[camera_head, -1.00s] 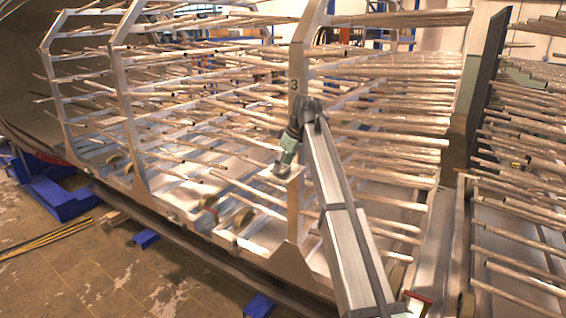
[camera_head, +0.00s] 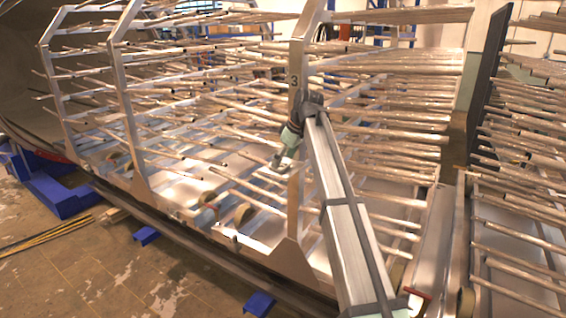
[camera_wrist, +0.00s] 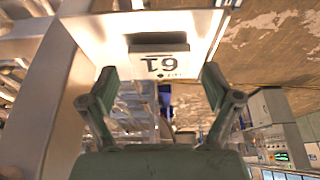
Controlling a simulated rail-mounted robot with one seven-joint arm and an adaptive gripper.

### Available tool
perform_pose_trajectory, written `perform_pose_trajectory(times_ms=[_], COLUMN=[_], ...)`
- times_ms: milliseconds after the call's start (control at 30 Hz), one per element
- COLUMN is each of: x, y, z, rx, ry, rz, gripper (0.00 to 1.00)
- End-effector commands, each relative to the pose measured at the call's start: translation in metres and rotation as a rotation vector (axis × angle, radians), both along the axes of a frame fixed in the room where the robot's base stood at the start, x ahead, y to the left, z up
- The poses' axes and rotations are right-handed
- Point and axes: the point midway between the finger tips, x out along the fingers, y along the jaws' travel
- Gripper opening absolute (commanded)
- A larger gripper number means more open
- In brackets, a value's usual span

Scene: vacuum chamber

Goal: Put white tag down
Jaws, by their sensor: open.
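The white tag (camera_wrist: 140,32) shows in the wrist view as a pale plate at the top, just beyond my fingertips. It has a dark slot and a small raised block with an upside-down number, which looks like 19. My gripper (camera_wrist: 160,75) is open, one green-grey finger on each side of the numbered block, with a gap to both. In the head view my gripper (camera_head: 283,160) is beside the upright marked 3, above the rack's lower deck. I cannot make out the tag there.
A metal upright (camera_head: 295,150) stands right beside my gripper, and a metal beam fills the left of the wrist view. Many long rods (camera_head: 390,135) crowd the racks around my arm. Open floor (camera_head: 100,275) lies at the lower left.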

Motion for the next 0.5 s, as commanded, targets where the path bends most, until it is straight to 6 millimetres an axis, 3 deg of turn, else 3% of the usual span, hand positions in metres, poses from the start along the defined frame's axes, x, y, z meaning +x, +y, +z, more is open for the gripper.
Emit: perform_pose_trajectory(times_ms=[500], x=[-0.015], y=[-0.031], z=[0.084], rx=[0.000], ry=[-0.002], rz=[-0.001], gripper=[0.89])
